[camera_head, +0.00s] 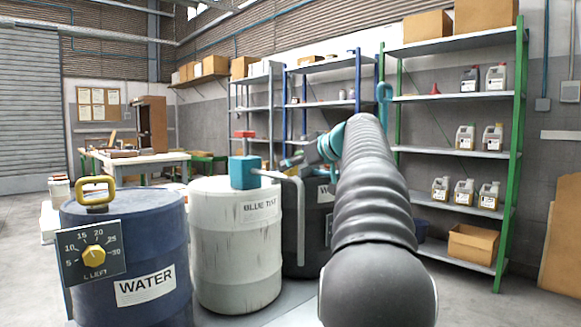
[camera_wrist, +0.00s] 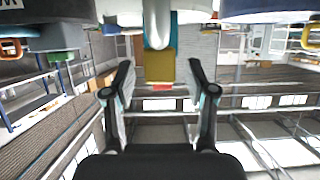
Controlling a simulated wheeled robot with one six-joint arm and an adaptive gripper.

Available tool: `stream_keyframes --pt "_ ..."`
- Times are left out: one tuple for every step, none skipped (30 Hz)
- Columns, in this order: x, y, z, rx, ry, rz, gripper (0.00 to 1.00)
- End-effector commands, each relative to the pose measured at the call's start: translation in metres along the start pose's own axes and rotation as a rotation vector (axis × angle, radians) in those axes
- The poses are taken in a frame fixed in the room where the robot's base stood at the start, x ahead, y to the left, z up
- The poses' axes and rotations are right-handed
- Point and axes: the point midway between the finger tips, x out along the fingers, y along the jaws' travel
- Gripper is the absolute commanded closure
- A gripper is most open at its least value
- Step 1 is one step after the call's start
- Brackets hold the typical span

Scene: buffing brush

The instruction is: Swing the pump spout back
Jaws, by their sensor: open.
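The pump is a teal block (camera_head: 244,172) on top of the white drum (camera_head: 235,255) labelled BLUE TINT. Its grey spout (camera_head: 300,215) reaches right from the block, then bends down beside the drum, in front of a dark drum. My gripper (camera_head: 292,160) shows small and partly hidden behind my arm, near the spout's bend. In the upside-down wrist view, my gripper (camera_wrist: 160,82) is open with nothing held between its fingers. The grey spout (camera_wrist: 157,25) hangs at top centre, ahead of the gap, with part of the teal block behind it. I cannot tell whether fingers and spout touch.
A blue WATER drum (camera_head: 135,260) with a yellow handle (camera_head: 96,192) and a dial plate (camera_head: 95,253) stands at left. The dark drum (camera_head: 315,195) stands behind the spout. Shelves (camera_head: 450,203) and a workbench (camera_head: 135,163) are farther back.

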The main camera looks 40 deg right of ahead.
Motion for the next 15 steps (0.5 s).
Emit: stream_keyframes --pt "0.006 -0.001 0.0 0.0 -0.001 -0.003 0.44" --pt "0.009 -0.001 0.0 0.0 -0.001 -0.003 0.44" --pt "0.011 0.0 0.0 0.0 -0.001 -0.002 0.44" --pt "0.013 0.0 0.0 0.0 0.0 -0.001 0.44" --pt "0.014 0.0 0.0 0.0 0.0 -0.001 0.44" --pt "0.015 0.0 0.0 0.0 0.0 0.0 0.44" --pt "0.016 0.0 0.0 0.0 0.0 0.0 0.44" --pt "0.017 0.0 0.0 0.0 0.0 0.0 0.44" --pt "0.017 0.0 0.0 0.0 0.0 0.0 0.44" --pt "0.017 0.0 0.0 0.0 0.0 0.0 0.44" --pt "0.017 0.0 0.0 0.0 0.0 0.0 0.44" --pt "0.017 0.0 0.0 0.0 0.0 0.0 0.44" --pt "0.017 0.0 0.0 0.0 0.0 0.0 0.44" --pt "0.017 0.0 0.0 0.0 0.0 0.0 0.44" --pt "0.017 0.0 0.0 0.0 0.0 0.0 0.44"
